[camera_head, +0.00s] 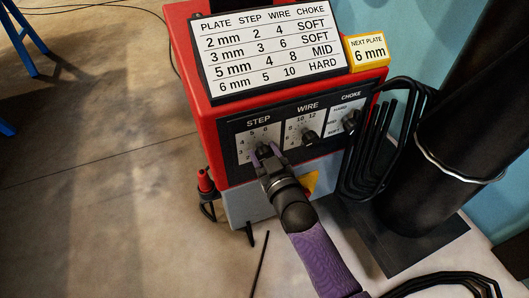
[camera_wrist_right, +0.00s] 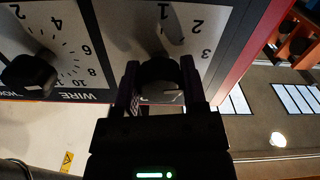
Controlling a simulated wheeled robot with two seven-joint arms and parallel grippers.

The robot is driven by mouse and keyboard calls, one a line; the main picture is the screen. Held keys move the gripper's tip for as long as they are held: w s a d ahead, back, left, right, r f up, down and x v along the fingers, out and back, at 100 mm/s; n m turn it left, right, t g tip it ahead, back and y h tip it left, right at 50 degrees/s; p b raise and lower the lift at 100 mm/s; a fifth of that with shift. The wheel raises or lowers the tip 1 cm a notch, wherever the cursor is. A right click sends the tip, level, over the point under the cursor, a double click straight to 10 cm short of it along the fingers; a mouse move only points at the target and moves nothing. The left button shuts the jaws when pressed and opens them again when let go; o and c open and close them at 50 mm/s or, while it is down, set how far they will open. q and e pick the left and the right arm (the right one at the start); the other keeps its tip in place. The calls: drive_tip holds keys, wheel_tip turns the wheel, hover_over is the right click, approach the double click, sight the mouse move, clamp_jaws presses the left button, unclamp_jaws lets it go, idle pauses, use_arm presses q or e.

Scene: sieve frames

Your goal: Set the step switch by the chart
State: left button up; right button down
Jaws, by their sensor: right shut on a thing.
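The red machine (camera_head: 188,75) carries a black panel with STEP, WIRE and CHOKE dials. My right gripper (camera_head: 269,157) is shut on the black STEP knob (camera_head: 264,149), one finger on each side. The wrist view shows the knob (camera_wrist_right: 160,70) between the fingers (camera_wrist_right: 159,92); the numbers 1, 2 and 3 show beyond it. I cannot tell which number its pointer faces. The chart (camera_head: 270,45) on top lists plate, step, wire and choke; its 6 mm row reads 5, 10, HARD. A yellow tag (camera_head: 367,51) reads NEXT PLATE 6 mm. My left gripper is out of view.
The WIRE knob (camera_head: 309,137) and CHOKE knob (camera_head: 351,122) sit close to the right of STEP. Black cables (camera_head: 372,150) hang at the machine's right side, beside a thick dark column (camera_head: 455,130). Open concrete floor lies to the left.

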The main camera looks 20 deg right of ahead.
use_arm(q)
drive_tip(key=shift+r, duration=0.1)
use_arm(e)
drive_tip(key=shift+m+p, duration=0.3)
drive_tip(key=shift+m, duration=0.3)
drive_tip(key=shift+r+m+p, duration=0.1)
drive_tip(key=shift+m+p, duration=0.35)
drive_tip(key=shift+m, duration=1.25)
drive_tip(key=m+p, duration=0.1)
drive_tip(key=m, duration=0.4)
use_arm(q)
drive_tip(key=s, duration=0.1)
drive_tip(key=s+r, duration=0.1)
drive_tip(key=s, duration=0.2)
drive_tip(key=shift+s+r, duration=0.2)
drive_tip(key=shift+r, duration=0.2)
use_arm(e)
drive_tip(key=m, duration=0.6)
drive_tip(key=shift+c, duration=0.7)
unclamp_jaws()
